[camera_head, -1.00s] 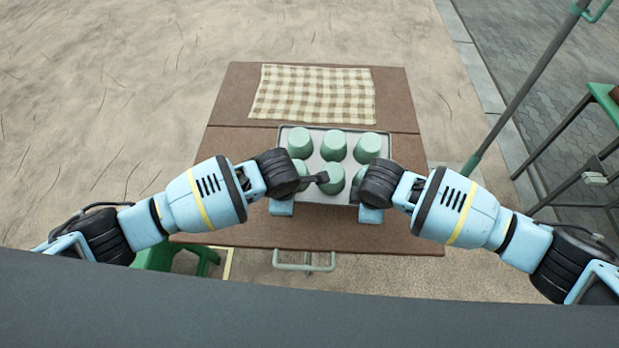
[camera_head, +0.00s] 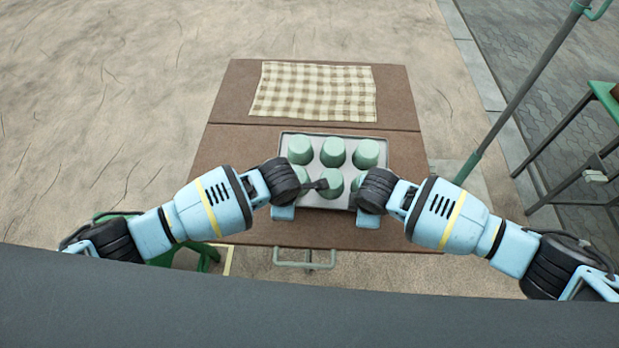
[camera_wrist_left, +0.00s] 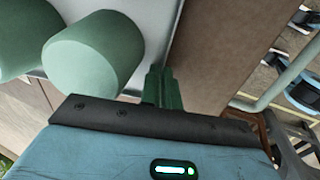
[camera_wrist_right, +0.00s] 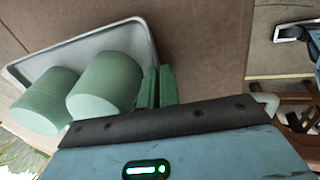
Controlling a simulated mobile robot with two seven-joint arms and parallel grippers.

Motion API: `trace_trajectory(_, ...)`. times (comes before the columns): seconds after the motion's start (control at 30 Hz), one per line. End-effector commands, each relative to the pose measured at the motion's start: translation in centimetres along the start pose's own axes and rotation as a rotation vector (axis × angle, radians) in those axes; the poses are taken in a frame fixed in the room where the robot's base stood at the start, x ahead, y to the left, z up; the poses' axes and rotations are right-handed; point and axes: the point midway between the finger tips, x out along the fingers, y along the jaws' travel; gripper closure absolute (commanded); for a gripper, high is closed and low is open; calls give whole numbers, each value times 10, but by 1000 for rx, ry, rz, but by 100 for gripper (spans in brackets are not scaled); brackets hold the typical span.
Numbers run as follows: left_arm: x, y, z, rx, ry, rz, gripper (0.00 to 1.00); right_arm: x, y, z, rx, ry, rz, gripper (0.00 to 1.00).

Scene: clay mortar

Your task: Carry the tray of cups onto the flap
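The grey tray (camera_head: 374,145) carries several upside-down green cups (camera_head: 334,152) in two rows. It is over the near part of the brown table (camera_head: 240,168); I cannot tell whether it touches the wood. My left gripper (camera_head: 291,206) is at the tray's near left side, and my right gripper (camera_head: 363,208) is at its near right side. In the left wrist view the green fingers (camera_wrist_left: 162,88) are close together at the tray rim; the right wrist view shows the same (camera_wrist_right: 157,88). The far table panel (camera_head: 228,95), beyond a seam, looks like the flap. My grippers partly hide the near cups.
A beige checked cloth (camera_head: 315,92) covers much of the far panel. A green handle (camera_head: 305,264) sticks out at the table's front. A green stool (camera_head: 185,255) is at lower left.

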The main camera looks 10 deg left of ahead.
Motion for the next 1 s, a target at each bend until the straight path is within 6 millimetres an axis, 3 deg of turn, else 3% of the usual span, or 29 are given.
trace_trajectory(0.17, 7, -1, 1, -4, -2, 3, 100, 7, -1, 0, 4, 1, 2, 100)
trace_trajectory(0.2, 7, -1, 0, -4, -1, 2, 91, 7, -1, 0, 3, 0, 2, 91)
trace_trajectory(0.33, 7, -1, 0, -2, -1, 2, 75, 7, -1, 0, 2, 0, 2, 75)
trace_trajectory(0.83, 6, -2, 0, -1, 0, 1, 75, 7, -2, 0, 1, 0, 0, 75)
trace_trajectory(1.0, -4, -2, 0, -1, -2, 0, 75, 7, -2, 0, 1, 0, 0, 75)
